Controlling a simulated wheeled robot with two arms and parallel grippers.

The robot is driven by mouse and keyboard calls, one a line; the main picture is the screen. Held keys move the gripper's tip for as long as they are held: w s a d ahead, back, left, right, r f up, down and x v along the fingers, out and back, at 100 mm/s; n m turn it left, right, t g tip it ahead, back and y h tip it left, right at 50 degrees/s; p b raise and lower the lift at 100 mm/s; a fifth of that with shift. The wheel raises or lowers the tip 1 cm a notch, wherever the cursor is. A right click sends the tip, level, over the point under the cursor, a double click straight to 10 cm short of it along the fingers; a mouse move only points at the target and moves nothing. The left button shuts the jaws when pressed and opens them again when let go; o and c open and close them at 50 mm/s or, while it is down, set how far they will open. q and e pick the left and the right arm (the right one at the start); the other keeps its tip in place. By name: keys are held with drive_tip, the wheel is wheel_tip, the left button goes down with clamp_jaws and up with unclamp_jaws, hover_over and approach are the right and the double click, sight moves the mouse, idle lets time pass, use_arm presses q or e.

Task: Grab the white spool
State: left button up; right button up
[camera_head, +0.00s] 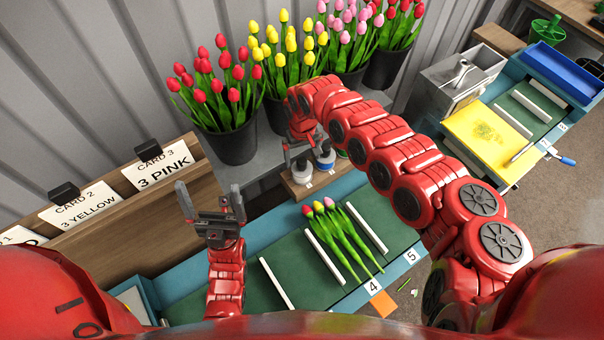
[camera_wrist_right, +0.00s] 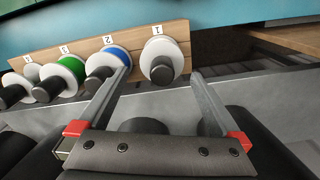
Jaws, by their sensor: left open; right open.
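The white spool (camera_wrist_right: 160,58) sits at label 1 on a wooden rack (camera_wrist_right: 184,36), its dark core end facing the right wrist camera. In the head view the white spool (camera_head: 301,173) stands at the left end of the rack, partly behind my right gripper. My right gripper (camera_head: 301,152) is open and empty, close above the rack. In the right wrist view the fingers of my right gripper (camera_wrist_right: 160,74) are spread, with the white spool showing between their tips; contact cannot be told. My left gripper (camera_head: 210,193) is open and empty over the left of the bench.
A blue spool (camera_wrist_right: 107,63) is just left of the white one, then a green spool (camera_wrist_right: 62,75) and another at the edge. Flower buckets (camera_head: 232,142) stand behind the rack. Tulips (camera_head: 340,235) lie on the green mat (camera_head: 290,255) between white dividers.

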sight(302, 166)
wheel_tip(302, 166, down, 5)
drive_tip(key=b, duration=0.3)
drive_tip(key=shift+a+f+b, duration=0.15)
drive_tip(key=shift+b, duration=0.25)
drive_tip(key=shift+r, duration=0.2)
drive_tip(key=shift+c, duration=0.2)
drive_tip(key=shift+s, duration=0.1)
drive_tip(key=shift+c, duration=1.1)
drive_tip(key=c, duration=1.2)
drive_tip(key=shift+o, duration=0.2)
